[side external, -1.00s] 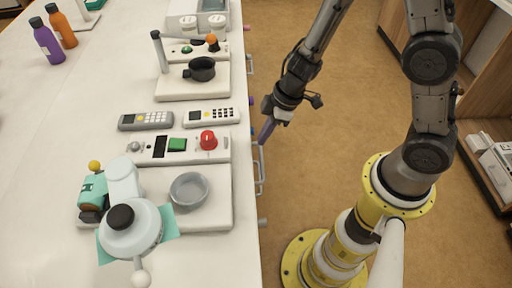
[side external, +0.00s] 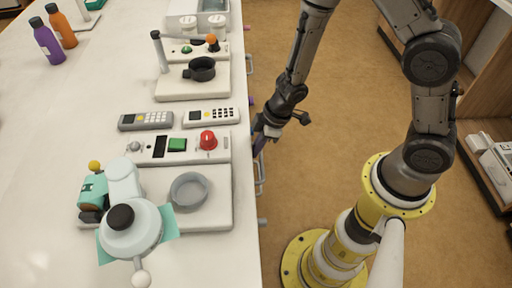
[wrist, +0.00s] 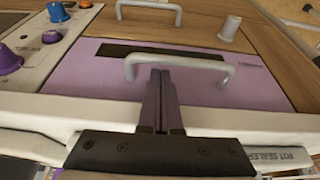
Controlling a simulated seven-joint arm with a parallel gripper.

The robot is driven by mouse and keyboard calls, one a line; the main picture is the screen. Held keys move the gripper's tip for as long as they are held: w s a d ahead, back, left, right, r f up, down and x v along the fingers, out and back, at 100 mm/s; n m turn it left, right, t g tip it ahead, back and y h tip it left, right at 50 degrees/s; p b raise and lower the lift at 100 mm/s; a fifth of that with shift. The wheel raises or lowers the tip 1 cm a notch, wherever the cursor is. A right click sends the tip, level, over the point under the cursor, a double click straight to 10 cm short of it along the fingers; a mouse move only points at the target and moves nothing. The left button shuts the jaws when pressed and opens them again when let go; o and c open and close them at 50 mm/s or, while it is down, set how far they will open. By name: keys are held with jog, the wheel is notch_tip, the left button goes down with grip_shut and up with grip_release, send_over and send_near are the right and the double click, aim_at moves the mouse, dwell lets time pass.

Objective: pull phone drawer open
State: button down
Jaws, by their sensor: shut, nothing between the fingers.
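A purple drawer front (wrist: 250,86) with a grey bar handle (wrist: 205,63) fills the middle of the wrist view. It looks flush with the wood around it. A dark strip runs behind the handle. My gripper (wrist: 160,72) is shut and empty, its fingertips just at the handle bar's near edge; whether they touch it I cannot tell. In the side view my gripper (side external: 257,150) is beside the counter's right edge, near the handles on the front. I cannot read which drawer is the phone drawer.
Two phone-like handsets, one grey (side external: 146,121) and one white (side external: 211,117), lie on the white counter (side external: 60,145). A control panel with a red knob (side external: 208,140) is nearby. Another handle (wrist: 149,7) and a light knob (wrist: 230,28) stick out beyond the purple front.

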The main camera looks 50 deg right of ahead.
jog(key=s+d, duration=1.5)
dwell(0.3)
jog(key=shift+r, duration=0.1)
dwell(0.5)
jog(key=v, duration=1)
dwell(0.7)
